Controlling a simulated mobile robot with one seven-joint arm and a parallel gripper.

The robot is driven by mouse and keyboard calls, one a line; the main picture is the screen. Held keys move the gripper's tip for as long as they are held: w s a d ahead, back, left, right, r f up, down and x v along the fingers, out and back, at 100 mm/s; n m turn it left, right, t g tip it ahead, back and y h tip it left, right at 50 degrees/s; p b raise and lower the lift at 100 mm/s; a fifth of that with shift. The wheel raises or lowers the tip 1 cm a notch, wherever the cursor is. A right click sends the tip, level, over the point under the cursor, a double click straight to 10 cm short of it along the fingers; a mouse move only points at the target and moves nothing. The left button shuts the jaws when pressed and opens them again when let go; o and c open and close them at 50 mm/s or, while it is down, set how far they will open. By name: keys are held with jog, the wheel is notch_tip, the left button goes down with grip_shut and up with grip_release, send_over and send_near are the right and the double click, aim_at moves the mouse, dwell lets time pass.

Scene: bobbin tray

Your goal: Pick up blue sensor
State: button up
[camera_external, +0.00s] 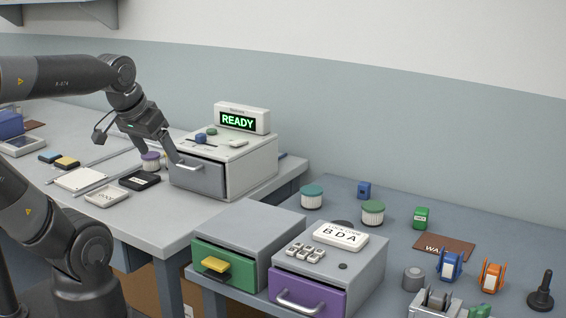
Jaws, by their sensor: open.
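Several blue items are in view, and I cannot tell for certain which is the blue sensor. A blue piece with a white label and side clips (451,265) stands on the right table, left of a matching orange piece (491,277). A small blue block (364,190) stands farther back on that table. My gripper (158,154) is open over the left table, far to the left of both.
The grey-drawer unit (255,165) with a READY display stands beside my gripper. Green (223,262) and purple (307,294) drawer units sit between the tables' work areas. Jars with teal (312,190) and green (373,207) lids and a brown mat (444,246) are on the right table.

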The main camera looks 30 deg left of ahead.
jog(key=c, duration=0.5)
